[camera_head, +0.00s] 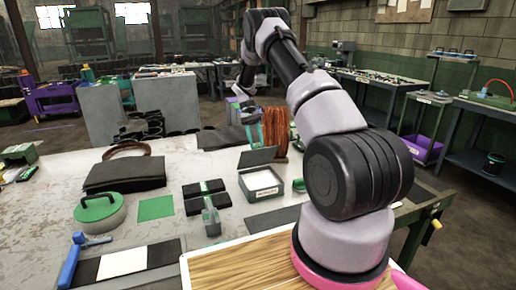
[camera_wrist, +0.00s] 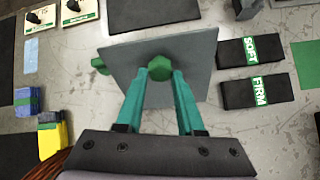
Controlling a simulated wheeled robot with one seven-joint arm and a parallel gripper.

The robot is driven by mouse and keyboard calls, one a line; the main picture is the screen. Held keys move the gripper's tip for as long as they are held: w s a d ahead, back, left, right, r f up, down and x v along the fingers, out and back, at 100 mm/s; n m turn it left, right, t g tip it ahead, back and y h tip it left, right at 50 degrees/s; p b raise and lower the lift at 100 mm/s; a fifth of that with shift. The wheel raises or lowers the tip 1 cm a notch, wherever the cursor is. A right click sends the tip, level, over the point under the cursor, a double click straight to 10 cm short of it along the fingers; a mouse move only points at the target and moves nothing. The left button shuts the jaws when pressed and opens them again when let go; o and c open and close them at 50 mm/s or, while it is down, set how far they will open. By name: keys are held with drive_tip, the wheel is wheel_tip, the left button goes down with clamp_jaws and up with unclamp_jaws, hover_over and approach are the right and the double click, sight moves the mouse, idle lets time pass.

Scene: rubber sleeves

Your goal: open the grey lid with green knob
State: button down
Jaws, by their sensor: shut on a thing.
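The grey lid (camera_head: 257,157) stands tilted up at the back edge of an open grey box (camera_head: 262,192). The box's pale inside shows from the front in the head view. In the wrist view the lid (camera_wrist: 125,80) is a grey plate with a green knob (camera_wrist: 159,68). My gripper (camera_wrist: 160,76) has its two teal fingers shut on the knob. In the head view my gripper (camera_head: 254,132) is behind the raised lid, and the lid hides the knob. In the wrist view the lid covers the box.
Two black pads (camera_head: 204,188), marked SOFT (camera_wrist: 250,50) and FIRM (camera_wrist: 253,91), lie beside the box. A coil of copper-coloured wire (camera_head: 274,130) stands close behind it. Bare table (camera_head: 155,228) shows at the front left.

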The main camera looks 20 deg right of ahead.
drive_tip(key=w, duration=0.4)
drive_tip(key=shift+w+a+f, duration=0.1)
drive_tip(key=shift+w+a, duration=0.1)
drive_tip(key=shift+w, duration=0.2)
drive_tip(key=c, duration=0.5)
unclamp_jaws()
drive_tip(key=shift+c, duration=0.2)
drive_tip(key=v, duration=1)
drive_tip(key=shift+w+r, duration=0.2)
drive_tip(key=shift+r, duration=0.15)
